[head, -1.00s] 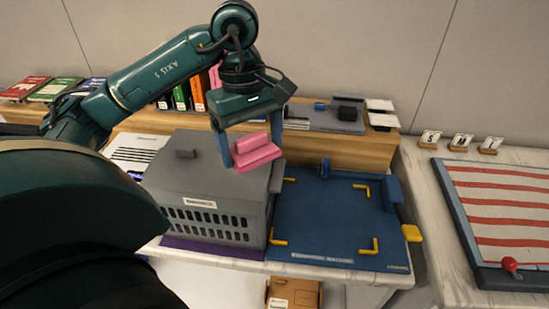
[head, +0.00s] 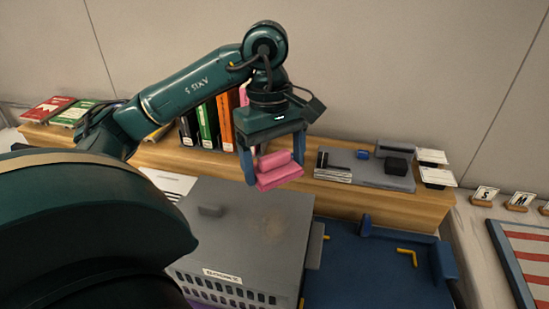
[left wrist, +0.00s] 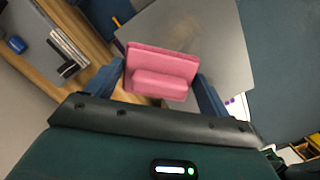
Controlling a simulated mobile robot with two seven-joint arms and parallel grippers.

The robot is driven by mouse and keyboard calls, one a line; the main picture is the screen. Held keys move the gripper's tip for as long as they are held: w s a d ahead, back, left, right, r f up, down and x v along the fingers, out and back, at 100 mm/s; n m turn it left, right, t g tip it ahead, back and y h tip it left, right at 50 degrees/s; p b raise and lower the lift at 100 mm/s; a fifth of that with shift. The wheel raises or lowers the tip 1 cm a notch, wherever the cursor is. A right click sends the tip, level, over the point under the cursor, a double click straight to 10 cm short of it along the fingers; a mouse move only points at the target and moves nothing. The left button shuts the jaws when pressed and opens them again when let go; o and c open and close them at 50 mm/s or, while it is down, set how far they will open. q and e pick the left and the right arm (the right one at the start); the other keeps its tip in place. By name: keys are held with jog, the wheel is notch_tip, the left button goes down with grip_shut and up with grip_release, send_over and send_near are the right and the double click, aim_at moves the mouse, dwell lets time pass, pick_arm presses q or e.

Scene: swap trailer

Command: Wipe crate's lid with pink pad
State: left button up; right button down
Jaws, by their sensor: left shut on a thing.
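The grey crate (head: 212,278) stands on the table with its flat grey lid (head: 235,203) on top. A small grey handle sits on the lid, and a brownish smudge (head: 272,226) shows on its right part. My left gripper (head: 272,178) is shut on the pink pad (head: 279,172), above the back of the lid. The pad looks apart from the lid. In the left wrist view the pad (left wrist: 160,72) lies between the blue fingers, with the lid (left wrist: 215,45) and its brownish smudge beyond it. My right gripper is not in view.
A blue mat (head: 345,268) with yellow corner marks lies right of the crate. Behind are a wooden ledge (head: 345,205), several binders (head: 208,124) and a grey tray (head: 370,178) with small items. A red-striped board (head: 530,262) is at far right.

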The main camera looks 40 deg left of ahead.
aim_at(276, 206)
pick_arm(q)
jog(key=shift+f+b, duration=0.35)
jog(key=shift+f, duration=0.15)
notch_tip(276, 206, down, 4)
jog(key=shift+r+b, duration=0.2)
jog(key=shift+b, duration=1.05)
jog(key=shift+f+b, duration=0.35)
jog(key=shift+f, duration=0.3)
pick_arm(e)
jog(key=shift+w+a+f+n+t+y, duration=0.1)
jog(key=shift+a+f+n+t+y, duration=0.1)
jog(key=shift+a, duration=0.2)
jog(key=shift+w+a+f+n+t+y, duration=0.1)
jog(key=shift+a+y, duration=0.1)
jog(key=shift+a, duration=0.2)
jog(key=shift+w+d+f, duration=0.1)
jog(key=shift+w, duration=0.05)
pick_arm(q)
jog(key=shift+f+b, duration=1.05)
jog(key=shift+b, duration=0.1)
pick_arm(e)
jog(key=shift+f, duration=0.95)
pick_arm(q)
jog(key=shift+s, duration=0.1)
